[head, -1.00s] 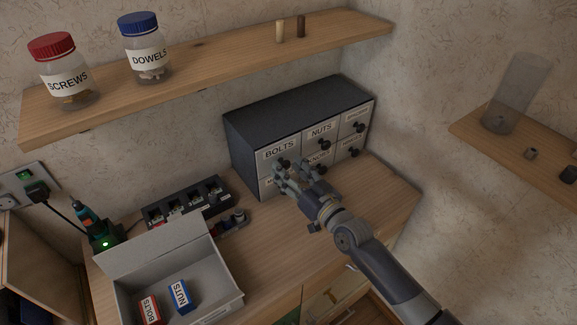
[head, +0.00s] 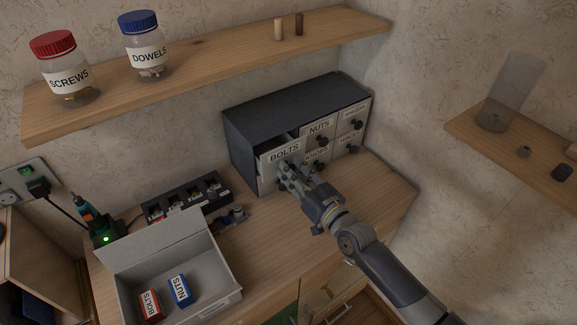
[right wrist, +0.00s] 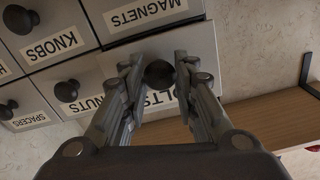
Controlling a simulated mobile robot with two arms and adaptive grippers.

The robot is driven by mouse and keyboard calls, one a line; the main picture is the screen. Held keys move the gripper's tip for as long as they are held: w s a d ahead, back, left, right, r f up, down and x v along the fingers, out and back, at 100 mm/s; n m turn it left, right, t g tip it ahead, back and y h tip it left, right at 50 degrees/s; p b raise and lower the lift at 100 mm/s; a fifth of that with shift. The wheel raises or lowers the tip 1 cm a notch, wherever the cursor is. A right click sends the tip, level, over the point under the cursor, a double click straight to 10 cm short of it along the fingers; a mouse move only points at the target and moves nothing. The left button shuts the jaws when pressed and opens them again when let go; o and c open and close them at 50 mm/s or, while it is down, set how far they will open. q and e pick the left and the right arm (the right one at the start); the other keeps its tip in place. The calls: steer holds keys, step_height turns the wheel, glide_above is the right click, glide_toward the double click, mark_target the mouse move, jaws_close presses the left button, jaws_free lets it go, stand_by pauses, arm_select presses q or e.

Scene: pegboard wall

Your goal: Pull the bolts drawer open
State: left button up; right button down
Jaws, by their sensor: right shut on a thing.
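The grey drawer cabinet (head: 262,110) stands on the workbench against the wall. Its bolts drawer (head: 283,153), top left and labelled BOLTS, stands out partway, with a dark opening behind its front. My right gripper (head: 290,170) is at the drawer front, its fingers closed around the drawer's dark round knob (right wrist: 159,73). In the right wrist view the fingertips (right wrist: 159,76) lie on both sides of this knob, and the upside-down BOLTS label (right wrist: 157,100) is partly covered by the fingers. My left gripper is out of view.
The nuts drawer (head: 319,127) beside it is closed. An open grey box (head: 215,268) with small BOLTS and NUTS boxes stands front left. A black organiser (head: 187,199) lies left of the cabinet. A shelf (head: 205,66) with jars hangs above.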

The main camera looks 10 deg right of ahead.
steer(key=p+v, duration=0.1)
steer(key=v, duration=0.7)
steer(key=shift+s+p, duration=0.2)
steer(key=shift+p, duration=0.1)
steer(key=c, duration=1.2)
jaws_free()
steer(key=shift+d, duration=0.1)
steer(key=shift+c, duration=0.2)
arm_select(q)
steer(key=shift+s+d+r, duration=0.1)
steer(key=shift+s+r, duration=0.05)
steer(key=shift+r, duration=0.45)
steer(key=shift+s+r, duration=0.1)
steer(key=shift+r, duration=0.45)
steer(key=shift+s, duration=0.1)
arm_select(e)
steer(key=v, duration=1.2)
steer(key=shift+f, duration=0.15)
